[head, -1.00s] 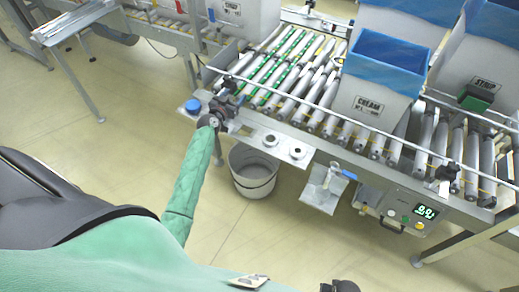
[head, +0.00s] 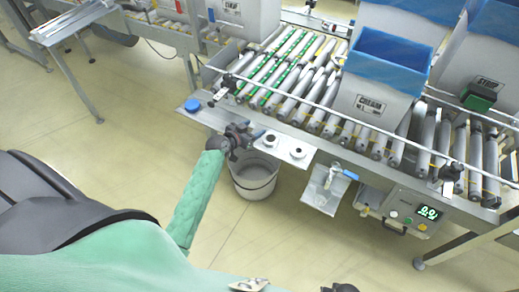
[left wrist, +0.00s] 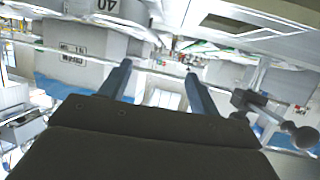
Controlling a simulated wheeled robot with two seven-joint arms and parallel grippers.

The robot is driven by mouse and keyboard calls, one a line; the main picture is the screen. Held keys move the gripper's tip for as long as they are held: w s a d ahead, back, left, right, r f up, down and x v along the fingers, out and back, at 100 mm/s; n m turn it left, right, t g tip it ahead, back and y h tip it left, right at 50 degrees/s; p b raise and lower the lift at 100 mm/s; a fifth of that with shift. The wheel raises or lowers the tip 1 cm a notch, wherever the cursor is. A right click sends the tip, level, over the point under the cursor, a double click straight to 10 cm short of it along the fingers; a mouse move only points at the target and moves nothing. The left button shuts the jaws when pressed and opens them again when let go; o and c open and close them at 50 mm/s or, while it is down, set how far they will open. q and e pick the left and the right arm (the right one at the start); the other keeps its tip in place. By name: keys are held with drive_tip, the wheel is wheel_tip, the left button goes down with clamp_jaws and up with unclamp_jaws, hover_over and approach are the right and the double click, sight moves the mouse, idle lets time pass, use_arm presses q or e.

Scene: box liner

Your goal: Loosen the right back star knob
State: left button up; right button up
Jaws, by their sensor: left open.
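My left gripper (head: 252,134) is open and empty in the head view, in front of the conveyor's near edge and above a grey bucket. A dark clamp with a knob (head: 222,88) sits at the left end of the near guide rail, and another dark knob clamp (head: 447,174) sits at its right end. Both are apart from the gripper. In the left wrist view the two fingers (left wrist: 157,80) stand apart with nothing between them. A dark round knob on a bracket (left wrist: 301,135) shows to their right. I cannot tell which knob is the right back one.
A grey box with a blue liner (head: 369,98) stands on the roller conveyor (head: 295,95). A plate with two round buttons (head: 283,147) lies close to the gripper. The bucket (head: 254,180) and a control panel with green display (head: 415,211) are below. The floor in front is clear.

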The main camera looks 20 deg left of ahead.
use_arm(q)
drive_tip(key=s+d+f, duration=0.1)
drive_tip(key=d, duration=0.1)
drive_tip(key=s+d+f+g, duration=0.1)
drive_tip(key=s, duration=0.1)
drive_tip(key=s+d+f+g+b, duration=0.1)
drive_tip(key=s+d, duration=0.1)
drive_tip(key=shift+s+d+m+h, duration=0.25)
drive_tip(key=shift+d+m+h, duration=0.05)
drive_tip(key=shift+m+h, duration=0.1)
